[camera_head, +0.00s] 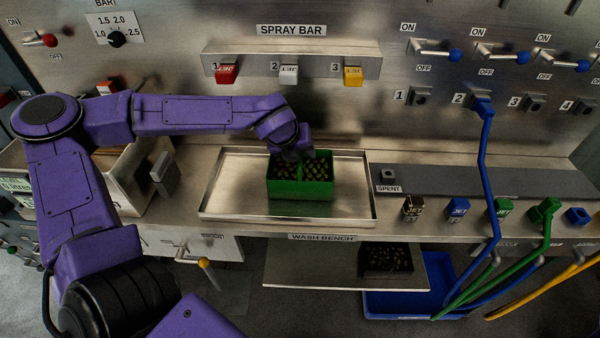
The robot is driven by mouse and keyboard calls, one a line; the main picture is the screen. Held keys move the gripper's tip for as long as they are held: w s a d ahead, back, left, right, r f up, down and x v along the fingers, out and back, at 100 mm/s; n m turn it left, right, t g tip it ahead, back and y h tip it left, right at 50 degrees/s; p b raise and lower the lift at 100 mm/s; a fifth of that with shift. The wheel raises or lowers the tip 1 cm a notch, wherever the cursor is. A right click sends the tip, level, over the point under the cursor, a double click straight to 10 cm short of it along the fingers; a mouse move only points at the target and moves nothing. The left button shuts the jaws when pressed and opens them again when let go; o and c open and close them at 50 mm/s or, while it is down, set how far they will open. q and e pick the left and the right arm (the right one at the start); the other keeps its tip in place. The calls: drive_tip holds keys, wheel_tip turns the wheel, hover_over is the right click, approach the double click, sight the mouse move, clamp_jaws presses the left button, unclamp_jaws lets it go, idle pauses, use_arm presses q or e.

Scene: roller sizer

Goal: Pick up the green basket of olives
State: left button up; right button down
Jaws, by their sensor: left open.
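The green basket (300,189) of olives stands upright in a shallow metal tray on the wash bench, in the middle of the head view. A divider splits it, and dark and yellowish olives show in both halves. My left arm reaches in from the left, and my left gripper (296,157) points down over the back part of the basket, by the divider. The gripper is open; its fingertips are dark and hard to make out, and I cannot tell whether they touch the basket. My right gripper is not in view.
The metal tray (229,208) has bare room on both sides of the basket. Spray bar jets hang behind it. A dark basket (386,259) sits on the lower shelf (300,268). Blue, green and yellow hoses run at the right, above a blue bin (392,303).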

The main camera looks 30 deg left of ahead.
use_arm(q)
clamp_jaws()
drive_tip(key=shift+s, duration=0.1)
idle(1.3)
